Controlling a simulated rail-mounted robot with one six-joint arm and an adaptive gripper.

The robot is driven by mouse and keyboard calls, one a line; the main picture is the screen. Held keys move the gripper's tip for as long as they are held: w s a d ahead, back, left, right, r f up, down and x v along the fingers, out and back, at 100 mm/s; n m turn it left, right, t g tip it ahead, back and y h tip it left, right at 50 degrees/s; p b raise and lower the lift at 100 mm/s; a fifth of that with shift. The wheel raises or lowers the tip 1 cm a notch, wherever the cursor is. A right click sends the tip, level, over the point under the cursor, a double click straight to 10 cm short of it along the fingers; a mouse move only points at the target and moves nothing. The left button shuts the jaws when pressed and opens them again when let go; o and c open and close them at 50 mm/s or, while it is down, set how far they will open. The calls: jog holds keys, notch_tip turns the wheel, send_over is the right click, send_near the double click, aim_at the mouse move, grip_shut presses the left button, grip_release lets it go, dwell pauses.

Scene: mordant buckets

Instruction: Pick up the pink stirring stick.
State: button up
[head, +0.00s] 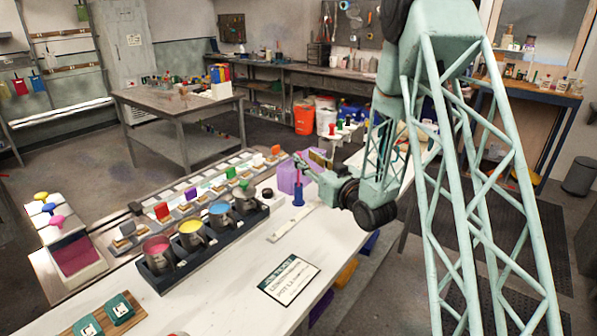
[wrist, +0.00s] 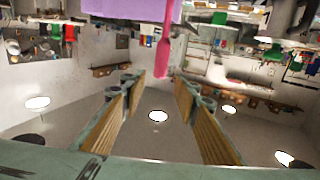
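The pink stirring stick (head: 298,172) stands upright in a small blue holder (head: 298,198) on the white bench. In the wrist view the pink stick (wrist: 163,50) hangs down from the top edge, its broad end lined up with the gap between the fingertips. My gripper (wrist: 160,82) is open, with its two ribbed fingers apart and nothing gripped. In the head view my gripper (head: 306,166) is close beside the stick's upper part. I cannot tell whether any finger touches it.
A purple block (head: 290,178) stands just behind the stick. A printed card (head: 289,279) lies on the bench. The white bench between card and holder is mostly clear.

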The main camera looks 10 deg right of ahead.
aim_at(300, 154)
jog(key=shift+w+a, duration=0.1)
jog(key=shift+w, duration=0.1)
dwell(0.3)
jog(key=shift+f+x, duration=0.2)
jog(key=shift+x, duration=2.35)
jog(key=shift+c, duration=0.7)
jog(key=c, duration=0.7)
